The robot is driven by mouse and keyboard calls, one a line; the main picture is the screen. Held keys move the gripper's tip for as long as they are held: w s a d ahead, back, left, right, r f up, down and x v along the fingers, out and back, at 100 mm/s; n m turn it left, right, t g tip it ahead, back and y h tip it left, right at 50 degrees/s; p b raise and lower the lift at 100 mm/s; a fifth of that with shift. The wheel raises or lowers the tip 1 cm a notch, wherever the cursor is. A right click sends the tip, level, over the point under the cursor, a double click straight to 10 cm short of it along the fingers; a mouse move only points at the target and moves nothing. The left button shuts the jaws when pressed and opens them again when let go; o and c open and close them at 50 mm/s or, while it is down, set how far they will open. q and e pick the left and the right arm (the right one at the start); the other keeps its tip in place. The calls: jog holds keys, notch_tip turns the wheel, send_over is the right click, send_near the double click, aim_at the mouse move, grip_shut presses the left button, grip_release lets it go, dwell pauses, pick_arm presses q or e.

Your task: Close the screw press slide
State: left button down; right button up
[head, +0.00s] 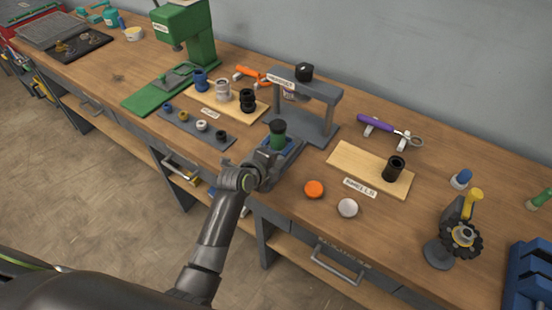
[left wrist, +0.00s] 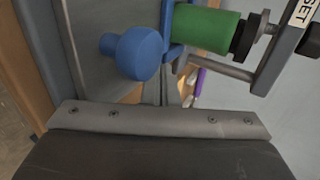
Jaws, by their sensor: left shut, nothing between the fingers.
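The screw press (head: 308,92) is a grey frame with a black knob on top, standing on the bench. Its slide (head: 290,152) sticks out in front of the frame. On the slide, a green cylinder with a black cap (head: 278,135) stands in a blue holder; it also shows in the left wrist view (left wrist: 206,28). A blue round knob (left wrist: 135,54) at the slide's front shows close up in the left wrist view. My left gripper (head: 269,159) is shut and empty, right at the slide's front end. Contact cannot be told. My right gripper is out of view.
A wooden board with cylinders (head: 222,93) and a grey strip of small parts (head: 195,124) lie left of the press. A wooden board with a black cylinder (head: 355,169), an orange disc (head: 314,189) and a white disc (head: 347,208) lie right. Drawers run below the bench edge.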

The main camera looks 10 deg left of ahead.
aim_at(295, 144)
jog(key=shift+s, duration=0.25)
